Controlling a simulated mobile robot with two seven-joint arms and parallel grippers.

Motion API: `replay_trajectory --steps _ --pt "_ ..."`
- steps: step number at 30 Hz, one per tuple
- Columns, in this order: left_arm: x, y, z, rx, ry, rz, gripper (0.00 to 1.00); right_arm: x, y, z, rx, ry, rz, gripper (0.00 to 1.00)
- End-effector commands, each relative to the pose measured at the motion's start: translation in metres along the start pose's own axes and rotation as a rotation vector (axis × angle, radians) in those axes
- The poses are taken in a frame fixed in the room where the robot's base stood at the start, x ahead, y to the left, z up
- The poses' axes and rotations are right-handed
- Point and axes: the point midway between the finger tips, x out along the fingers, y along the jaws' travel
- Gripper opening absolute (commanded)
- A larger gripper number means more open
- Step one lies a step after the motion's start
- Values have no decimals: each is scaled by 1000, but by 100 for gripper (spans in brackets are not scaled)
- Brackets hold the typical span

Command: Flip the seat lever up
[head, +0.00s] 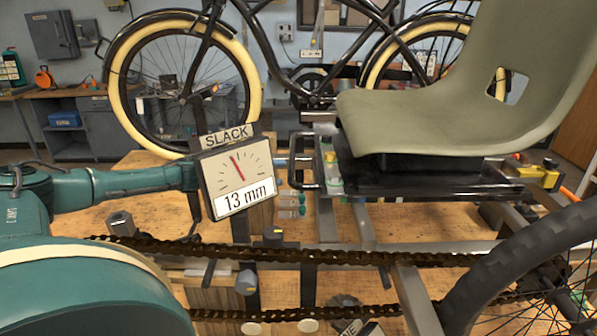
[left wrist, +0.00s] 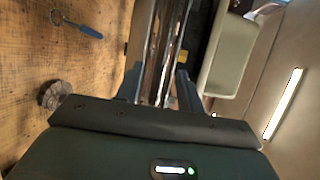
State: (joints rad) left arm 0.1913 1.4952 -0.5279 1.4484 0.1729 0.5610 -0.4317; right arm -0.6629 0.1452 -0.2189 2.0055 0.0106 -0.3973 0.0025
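The grey-green seat (head: 430,110) sits on a dark seat base (head: 430,178) in the head view. A yellow fitting (head: 537,175) is at the base's right end; I cannot tell whether it is the seat lever. No other lever is clear. My left arm passes behind the slack gauge, and my left gripper (head: 317,160) is just left of the base. Its dark fingers are apart, one above the other, pointing right. In the left wrist view, the left gripper (left wrist: 158,88) is open with shiny rails (left wrist: 160,50) showing between its fingers; contact is unclear. My right gripper is not in view.
The slack gauge (head: 237,185) reads 13 mm and covers part of my left arm. A rusty chain (head: 300,256) runs across the front to the rear wheel (head: 520,260). A bicycle (head: 185,80) stands behind. A blue-handled tool (left wrist: 88,31) lies on the wooden bench (left wrist: 70,70).

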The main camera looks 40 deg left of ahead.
Motion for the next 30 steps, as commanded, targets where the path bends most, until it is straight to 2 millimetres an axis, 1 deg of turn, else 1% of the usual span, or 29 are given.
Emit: replay_trajectory --steps 1,4,7,11,15,21,28,29,30 --pt "6 -5 0 -1 0 -9 38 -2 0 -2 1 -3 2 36" --pt "19 -6 -1 1 2 -10 38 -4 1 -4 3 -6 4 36" --pt "30 -6 0 -2 -1 -7 38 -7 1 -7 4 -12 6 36" --pt "46 -6 -1 0 3 -6 38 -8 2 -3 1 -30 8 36" --pt "60 -4 0 0 1 -4 38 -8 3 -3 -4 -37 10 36" --pt "68 -2 -1 1 2 -1 38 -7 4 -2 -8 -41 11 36" --pt "69 -1 -1 1 2 0 38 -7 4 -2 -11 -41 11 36" --pt "68 -1 -1 1 2 0 37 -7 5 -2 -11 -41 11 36" --pt "68 -2 -1 1 2 0 34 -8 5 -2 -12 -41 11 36"
